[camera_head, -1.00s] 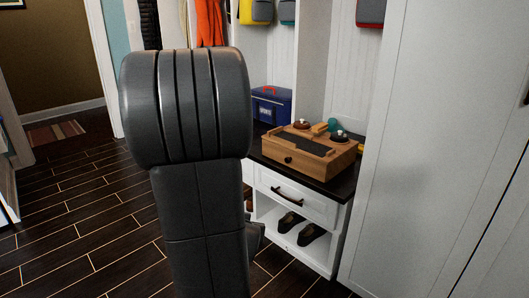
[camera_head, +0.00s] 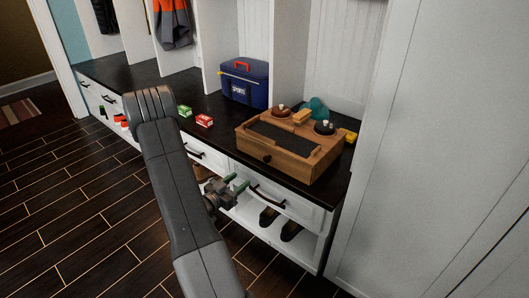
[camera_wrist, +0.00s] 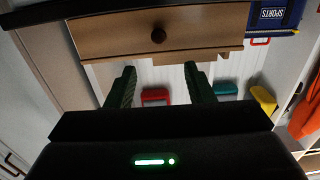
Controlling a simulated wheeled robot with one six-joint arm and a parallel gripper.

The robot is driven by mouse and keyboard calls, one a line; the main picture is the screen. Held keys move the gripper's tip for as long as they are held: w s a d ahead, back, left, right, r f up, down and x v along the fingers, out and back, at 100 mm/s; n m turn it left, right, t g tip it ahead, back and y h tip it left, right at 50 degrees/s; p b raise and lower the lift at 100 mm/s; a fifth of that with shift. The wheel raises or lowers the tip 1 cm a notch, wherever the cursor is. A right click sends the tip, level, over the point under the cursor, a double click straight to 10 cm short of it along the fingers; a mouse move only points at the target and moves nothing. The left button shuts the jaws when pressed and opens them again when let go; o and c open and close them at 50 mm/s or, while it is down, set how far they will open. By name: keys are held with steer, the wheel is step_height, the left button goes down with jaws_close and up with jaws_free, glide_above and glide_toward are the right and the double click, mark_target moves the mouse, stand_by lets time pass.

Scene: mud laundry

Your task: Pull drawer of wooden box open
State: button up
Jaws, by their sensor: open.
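The wooden box (camera_head: 290,164) sits on the dark bench top, its drawer front facing me with a small dark round knob (camera_head: 266,158). The drawer looks shut. In the wrist view, which is upside down, the drawer front (camera_wrist: 200,30) and knob (camera_wrist: 158,36) show just beyond the fingertips. My gripper (camera_head: 241,184) is in front of the bench, lower than the box and to the left of the knob. In the wrist view my gripper (camera_wrist: 160,72) is open, with its two green fingers apart and nothing between them. It does not touch the knob.
A blue sports cooler (camera_head: 244,82) stands behind the box. Green and red small boxes (camera_head: 204,120) lie left on the bench top (camera_head: 205,100). A white bench drawer with a dark handle (camera_head: 267,196) and shoes (camera_head: 290,230) are below. A tall white cabinet (camera_head: 440,150) bounds the right.

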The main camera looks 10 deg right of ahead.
mark_target(265, 160)
steer(key=b+x, duration=0.2)
steer(key=x, duration=1.2)
steer(key=shift+s+r, duration=0.15)
jaws_close()
